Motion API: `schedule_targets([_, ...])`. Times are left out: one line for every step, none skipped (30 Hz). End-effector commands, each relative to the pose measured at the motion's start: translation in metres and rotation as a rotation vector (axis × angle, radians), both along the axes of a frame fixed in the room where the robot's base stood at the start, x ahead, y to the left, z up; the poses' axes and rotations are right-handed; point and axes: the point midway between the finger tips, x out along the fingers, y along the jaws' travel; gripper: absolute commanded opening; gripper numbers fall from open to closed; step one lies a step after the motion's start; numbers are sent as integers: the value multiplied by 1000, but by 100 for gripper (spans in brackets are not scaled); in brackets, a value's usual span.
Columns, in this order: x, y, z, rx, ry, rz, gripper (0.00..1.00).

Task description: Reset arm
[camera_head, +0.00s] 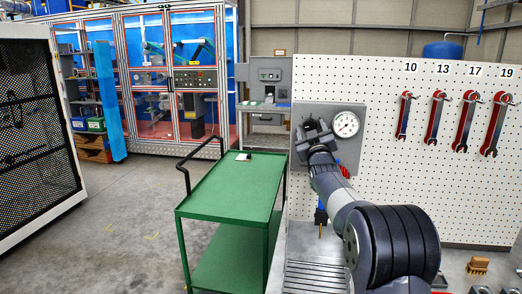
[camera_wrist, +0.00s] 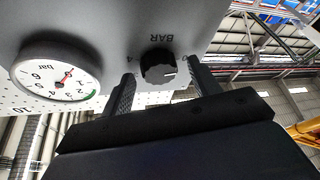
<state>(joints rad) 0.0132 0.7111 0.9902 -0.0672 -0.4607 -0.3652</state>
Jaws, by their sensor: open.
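My arm reaches forward to a grey panel (camera_head: 355,115) on the white pegboard. My gripper (camera_head: 312,127) is at the left part of this panel, beside a round pressure gauge (camera_head: 346,124). In the wrist view, my gripper (camera_wrist: 160,72) is open, with one finger on either side of a black knob (camera_wrist: 157,66) marked BAR. I cannot tell whether the fingers touch the knob. The gauge (camera_wrist: 57,77) shows upside down at the left of that view, with a red needle. In the head view, my gripper hides the knob.
A green cart (camera_head: 230,187) with a small dark item on top stands left of my arm. Red wrenches (camera_head: 437,108) hang on the pegboard at the right. A brush (camera_head: 478,265) lies at the lower right. Open floor lies left of the cart, beside a black mesh panel (camera_head: 38,125).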

Motion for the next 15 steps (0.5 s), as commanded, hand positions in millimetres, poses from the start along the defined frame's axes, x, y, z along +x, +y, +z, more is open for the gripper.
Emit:
schedule_targets([0, 1, 1, 32, -4, 0, 58])
schedule_targets([0, 1, 2, 52, -8, 0, 58])
schedule_targets([1, 1, 3, 81, -13, 1, 58])
schedule_targets([1, 1, 3, 104, -18, 1, 58])
schedule_targets([1, 1, 3, 127, -22, 0, 58])
schedule_targets([1, 2, 4, 158, -29, 1, 58])
schedule_targets([1, 2, 4, 181, -32, 1, 58])
schedule_targets([1, 2, 4, 206, -38, 1, 58])
schedule_targets([1, 2, 4, 234, -43, 0, 58])
schedule_targets([1, 2, 4, 254, -48, 0, 58])
schedule_targets([1, 2, 4, 275, -52, 0, 58])
schedule_targets([1, 3, 4, 300, -56, 0, 58])
schedule_targets([1, 3, 4, 320, -61, 0, 58])
schedule_targets([1, 3, 4, 338, -64, 0, 58])
schedule_targets([1, 3, 3, 363, -69, 0, 58])
